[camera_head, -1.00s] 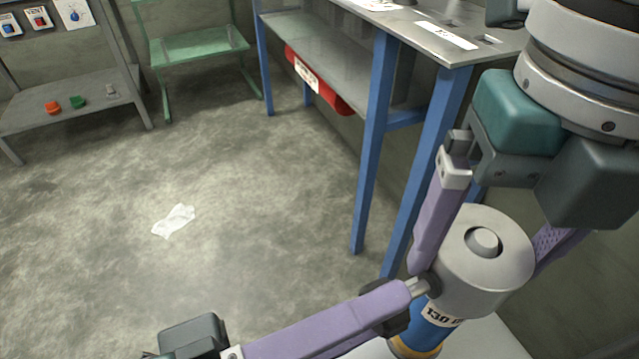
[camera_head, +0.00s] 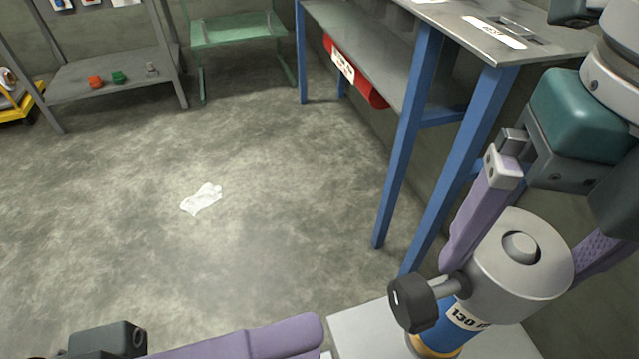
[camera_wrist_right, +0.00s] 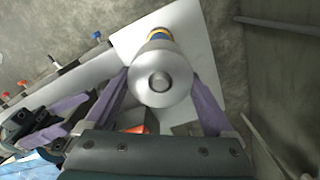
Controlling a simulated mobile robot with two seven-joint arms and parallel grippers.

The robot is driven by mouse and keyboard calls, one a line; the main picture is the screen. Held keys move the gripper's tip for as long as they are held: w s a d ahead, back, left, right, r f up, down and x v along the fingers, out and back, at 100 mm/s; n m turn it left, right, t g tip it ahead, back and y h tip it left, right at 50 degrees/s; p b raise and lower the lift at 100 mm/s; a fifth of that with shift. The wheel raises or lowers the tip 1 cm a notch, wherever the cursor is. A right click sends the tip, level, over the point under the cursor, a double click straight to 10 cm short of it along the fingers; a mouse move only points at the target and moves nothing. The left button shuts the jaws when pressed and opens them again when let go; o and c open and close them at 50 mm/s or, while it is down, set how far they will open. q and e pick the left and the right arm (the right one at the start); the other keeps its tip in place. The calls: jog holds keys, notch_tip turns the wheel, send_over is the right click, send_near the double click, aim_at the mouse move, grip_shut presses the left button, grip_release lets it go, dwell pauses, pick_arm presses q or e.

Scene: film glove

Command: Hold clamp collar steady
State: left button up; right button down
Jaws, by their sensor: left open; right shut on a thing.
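The clamp collar (camera_head: 520,262) is a grey metal cylinder with a round boss on top. It sits on a blue post (camera_head: 462,312) labelled 130, and a dark side knob (camera_head: 411,303) sticks out at its left. My right gripper (camera_head: 515,268) is shut on the collar, with purple fingers on both sides of it. The right wrist view shows the collar (camera_wrist_right: 161,78) between these fingers. My left gripper (camera_head: 310,340) is open at the bottom edge, apart from the knob and mostly cut off. Its purple fingers also show in the right wrist view (camera_wrist_right: 72,118).
The post stands on a pale plate (camera_head: 365,325). A blue-legged metal bench (camera_head: 540,48) with a red cylinder (camera_head: 355,75) stands behind. A grey shelf (camera_head: 110,75) and green chair (camera_head: 235,30) are at the back. A white cloth (camera_head: 201,199) lies on open floor.

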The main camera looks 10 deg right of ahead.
aim_at(398, 307)
pick_arm(q)
jog(key=shift+a, duration=0.1)
jog(key=d+n, duration=0.2)
jog(key=n, duration=0.5)
jog(key=w+d+n, duration=0.1)
jog(key=d+n, duration=0.2)
jog(key=n, duration=0.3)
jog(key=d+n, duration=0.2)
jog(key=n, duration=0.5)
jog(key=shift+w+d+n, duration=0.2)
jog(key=shift+d+n, duration=0.1)
jog(key=shift+d, duration=0.05)
grip_shut()
